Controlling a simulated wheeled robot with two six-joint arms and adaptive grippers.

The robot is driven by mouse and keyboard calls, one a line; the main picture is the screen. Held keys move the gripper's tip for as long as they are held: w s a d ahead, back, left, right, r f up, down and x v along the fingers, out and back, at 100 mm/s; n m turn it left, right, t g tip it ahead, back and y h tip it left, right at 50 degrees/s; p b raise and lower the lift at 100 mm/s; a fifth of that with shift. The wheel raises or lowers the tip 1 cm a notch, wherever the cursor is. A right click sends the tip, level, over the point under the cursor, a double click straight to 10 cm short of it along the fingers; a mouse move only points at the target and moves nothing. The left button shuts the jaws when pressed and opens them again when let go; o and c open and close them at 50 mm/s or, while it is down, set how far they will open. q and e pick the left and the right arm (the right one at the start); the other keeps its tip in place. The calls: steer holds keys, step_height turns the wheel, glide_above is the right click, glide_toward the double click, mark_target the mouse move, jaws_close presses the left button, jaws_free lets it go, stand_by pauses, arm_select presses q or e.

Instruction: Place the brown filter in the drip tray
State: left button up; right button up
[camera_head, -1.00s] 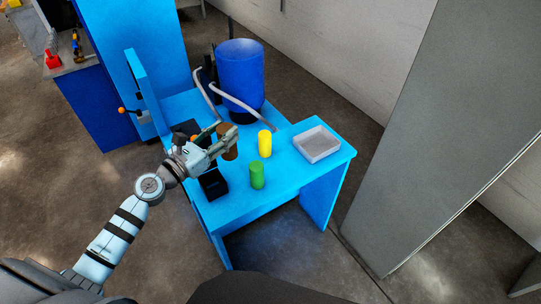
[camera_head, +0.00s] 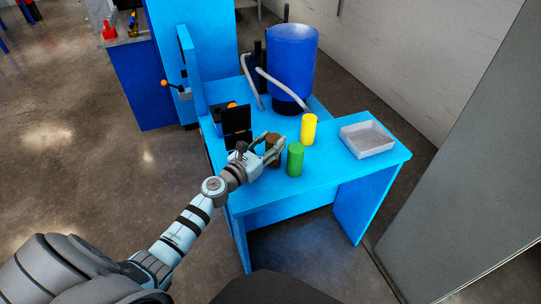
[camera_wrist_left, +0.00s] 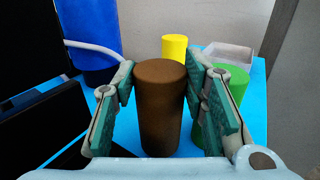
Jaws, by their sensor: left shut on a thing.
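The brown filter (camera_head: 272,148) is an upright brown cylinder between the fingers of my left gripper (camera_head: 273,148), which is shut on it. The left wrist view shows the brown filter (camera_wrist_left: 160,108) with a green-padded finger on each side. Whether its base touches the table is hidden. The drip tray (camera_head: 367,140) is a shallow grey-white tray at the right end of the blue table, empty as far as I see. It also shows at the back right in the left wrist view (camera_wrist_left: 229,55). My right gripper is in no view.
A green cylinder (camera_head: 295,160) stands just right of my left gripper, and a yellow cylinder (camera_head: 309,130) stands behind it, both between the filter and the tray. A blue drum (camera_head: 291,62) with grey hoses stands at the back. A black box (camera_head: 236,122) is at the left.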

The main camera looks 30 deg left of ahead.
arm_select(q)
steer(key=shift+f, duration=0.55)
steer(key=o, duration=0.9)
steer(key=shift+o, duration=0.2)
